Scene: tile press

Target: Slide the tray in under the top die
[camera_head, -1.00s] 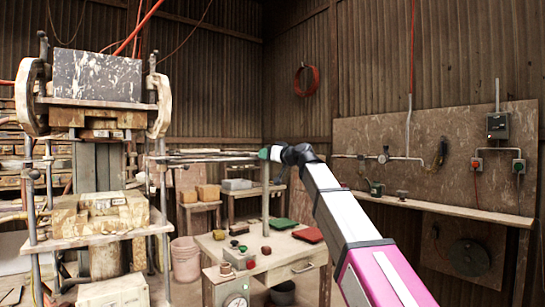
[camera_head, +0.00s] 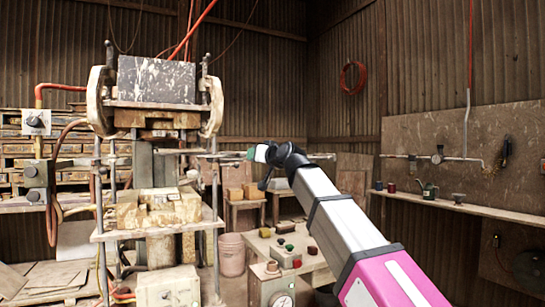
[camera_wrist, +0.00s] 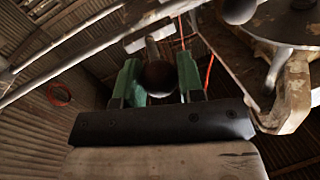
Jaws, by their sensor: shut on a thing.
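The press stands left of centre in the head view, with its top die (camera_head: 157,120) raised well above the lower die block (camera_head: 158,208). The tray (camera_head: 180,151) shows almost edge-on as a thin dark strip at a height between them, reaching toward the press from the right. How far it lies beneath the top die is hard to tell. My gripper (camera_head: 250,153) is to the right of the press, at the tray's height. In the wrist view its green fingers (camera_wrist: 158,82) are shut on a dark round handle; the tray beyond is mostly hidden.
A press cheek (camera_wrist: 290,90) is close at the right of the wrist view. Long metal rails (camera_wrist: 60,50) cross its upper left.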

